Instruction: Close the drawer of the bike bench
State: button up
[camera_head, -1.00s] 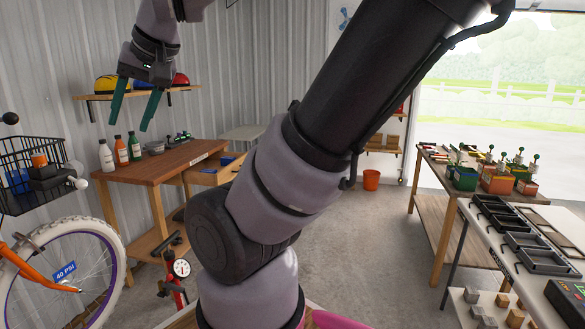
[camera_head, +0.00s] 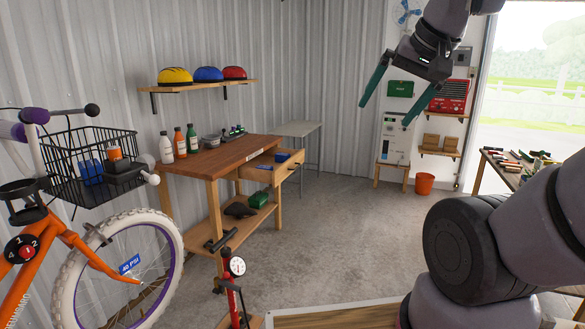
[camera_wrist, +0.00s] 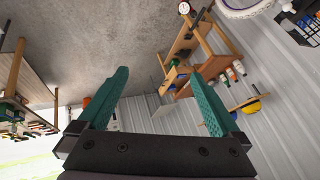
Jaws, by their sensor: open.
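The bike bench (camera_head: 208,158) is a wooden table with a lower shelf against the corrugated wall, left of centre in the head view. Its drawer (camera_head: 288,172) is pulled out at the right end, with blue items inside. The bench also shows, rotated, in the wrist view (camera_wrist: 222,62). My gripper (camera_head: 384,112) has green fingers, is open and empty, and is raised in the air to the right of the bench, well apart from the drawer. In the wrist view its two fingers (camera_wrist: 158,103) are spread wide with nothing between them.
An orange bike (camera_head: 62,245) with a basket (camera_head: 90,165) stands at left. A red pump (camera_head: 234,290) stands in front of the bench. A grey table (camera_head: 297,130) stands behind the drawer. An orange bucket (camera_head: 424,183) is at the back. The concrete floor right of the bench is clear.

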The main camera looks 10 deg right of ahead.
aim_at(247, 171)
jog(key=i+l, duration=0.2)
jog(key=i, duration=0.35)
jog(key=i+l+u, duration=0.1)
jog(key=i+l, duration=0.15)
jog(key=i, duration=0.25)
jog(key=i+l, duration=0.25)
jog(key=i, duration=0.3)
jog(key=i+l+u, duration=0.15)
jog(key=i, duration=0.35)
jog(key=l, duration=0.1)
